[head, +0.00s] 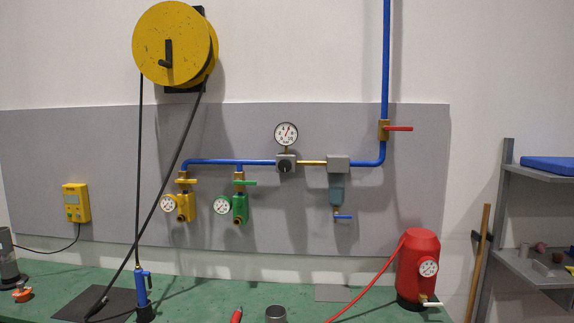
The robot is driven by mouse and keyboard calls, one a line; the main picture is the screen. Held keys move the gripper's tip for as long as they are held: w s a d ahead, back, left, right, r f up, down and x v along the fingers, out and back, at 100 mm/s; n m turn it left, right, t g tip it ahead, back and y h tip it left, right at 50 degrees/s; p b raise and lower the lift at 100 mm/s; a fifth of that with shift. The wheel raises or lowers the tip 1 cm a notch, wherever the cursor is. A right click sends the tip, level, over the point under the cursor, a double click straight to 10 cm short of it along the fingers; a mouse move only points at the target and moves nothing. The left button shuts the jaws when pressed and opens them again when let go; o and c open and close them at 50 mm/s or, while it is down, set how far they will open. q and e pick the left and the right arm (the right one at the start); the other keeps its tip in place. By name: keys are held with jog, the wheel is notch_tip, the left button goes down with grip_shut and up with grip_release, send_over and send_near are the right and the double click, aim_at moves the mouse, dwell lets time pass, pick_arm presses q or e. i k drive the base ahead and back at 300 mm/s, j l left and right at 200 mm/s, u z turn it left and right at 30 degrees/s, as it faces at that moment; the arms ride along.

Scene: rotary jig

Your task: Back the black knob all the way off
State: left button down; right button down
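A small round black knob (285,166) sits on the front of a grey regulator body (293,157) in the blue pipe line on the wall panel. A round white gauge (286,133) stands directly above it. How far the knob is turned cannot be told at this size. Neither of my grippers is in the head view, and nothing touches the knob.
Yellow (185,205) and green (240,207) valve units hang left of the knob, a filter bowl (337,188) right. A black hose (172,165) drops from a yellow reel (172,43). A red tank (418,262) stands on the green bench (222,290).

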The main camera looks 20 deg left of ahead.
aim_at(285, 165)
jog(key=i+l+u, duration=0.25)
jog(key=i+l, duration=0.15)
jog(key=i+l+u, duration=0.25)
jog(key=i+l, duration=0.25)
jog(key=i+l+u, duration=0.25)
jog(key=l, duration=0.35)
jog(key=i, duration=0.1)
